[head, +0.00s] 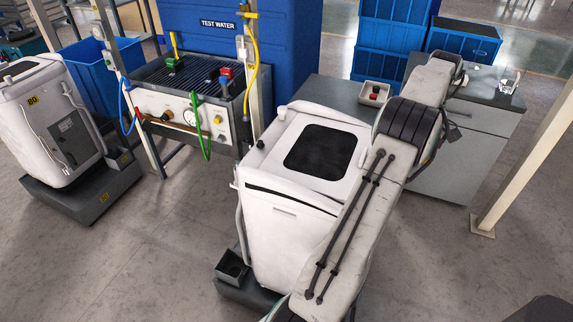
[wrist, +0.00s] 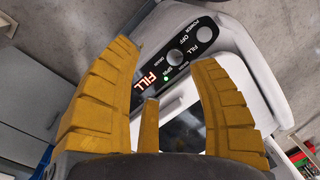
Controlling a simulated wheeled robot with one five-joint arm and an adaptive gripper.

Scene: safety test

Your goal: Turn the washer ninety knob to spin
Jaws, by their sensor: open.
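The white washer (head: 284,218) with a dark lid window stands in the middle of the head view, partly behind my arm. No number is readable on it. In the wrist view its black control panel (wrist: 165,92) shows a lit "FILL" display and a green light. The round grey knob (wrist: 175,57) sits among small labels that include SPIN; its pointer direction is too small to tell. My gripper (wrist: 165,52) is open, its yellow fingers on either side of the knob in the picture. Contact cannot be told. The head view hides the gripper behind my arm.
Another white washer (head: 45,110) marked 80 stands at the left. A test-water bench (head: 185,112) with hoses and valves stands behind. A grey cabinet (head: 462,150) is at the right, close to my arm, with a beige post (head: 530,135) beyond. The floor at front left is clear.

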